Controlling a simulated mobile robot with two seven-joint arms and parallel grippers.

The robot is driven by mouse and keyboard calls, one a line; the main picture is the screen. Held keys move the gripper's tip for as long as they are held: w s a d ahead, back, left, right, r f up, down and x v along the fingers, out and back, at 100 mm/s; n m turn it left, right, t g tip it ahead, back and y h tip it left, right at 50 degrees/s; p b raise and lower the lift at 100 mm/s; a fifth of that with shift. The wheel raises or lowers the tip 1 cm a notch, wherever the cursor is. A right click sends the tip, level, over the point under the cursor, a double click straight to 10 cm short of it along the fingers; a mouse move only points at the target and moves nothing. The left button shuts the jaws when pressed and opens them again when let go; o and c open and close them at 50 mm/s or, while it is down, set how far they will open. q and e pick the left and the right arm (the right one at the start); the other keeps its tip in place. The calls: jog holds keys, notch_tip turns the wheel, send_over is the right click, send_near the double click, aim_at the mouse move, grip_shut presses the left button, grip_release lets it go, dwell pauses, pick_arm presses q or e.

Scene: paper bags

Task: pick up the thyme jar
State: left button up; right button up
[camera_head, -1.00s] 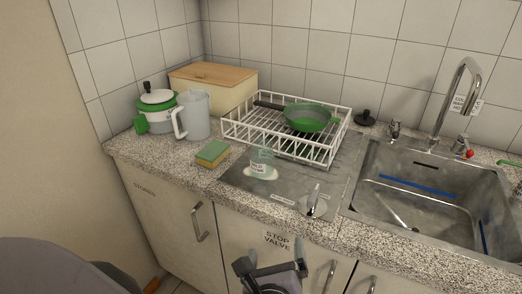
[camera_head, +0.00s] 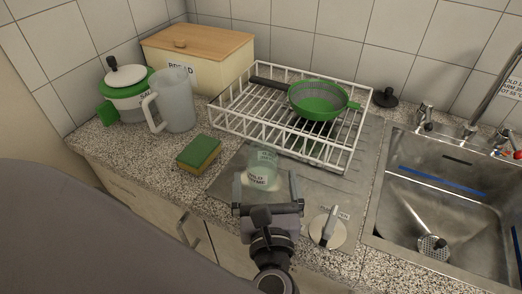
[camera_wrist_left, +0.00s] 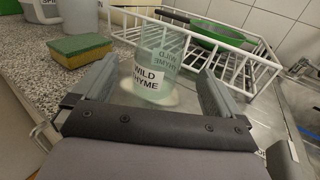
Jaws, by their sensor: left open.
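The thyme jar (camera_head: 262,166) is a pale, see-through glass jar with a white label, standing upright on the grey metal drainboard in front of the dish rack. In the left wrist view the jar (camera_wrist_left: 153,72) shows its label, partly readable as wild thyme, beyond and between the fingers. My left gripper (camera_head: 267,187) is open, with one finger towards each side of the jar's near face. It also shows in the left wrist view (camera_wrist_left: 158,90), with nothing held. I cannot tell how deep the jar sits between the fingers. My right gripper is not in view.
A green and yellow sponge (camera_head: 199,153) lies left of the jar. The white wire dish rack (camera_head: 230,122) with a green strainer (camera_head: 318,100) stands behind. A round plate with a lever (camera_head: 328,232) is close on the right, then the sink (camera_head: 440,205). A pitcher (camera_head: 176,100) stands back left.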

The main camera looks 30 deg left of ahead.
aim_at(261, 154)
pick_arm(q)
jog(key=shift+f+p+x, duration=0.2)
jog(key=shift+p+x, duration=0.2)
jog(key=shift+x, duration=3.4)
jog(key=shift+s+a, duration=0.1)
jog(key=c, duration=1.1)
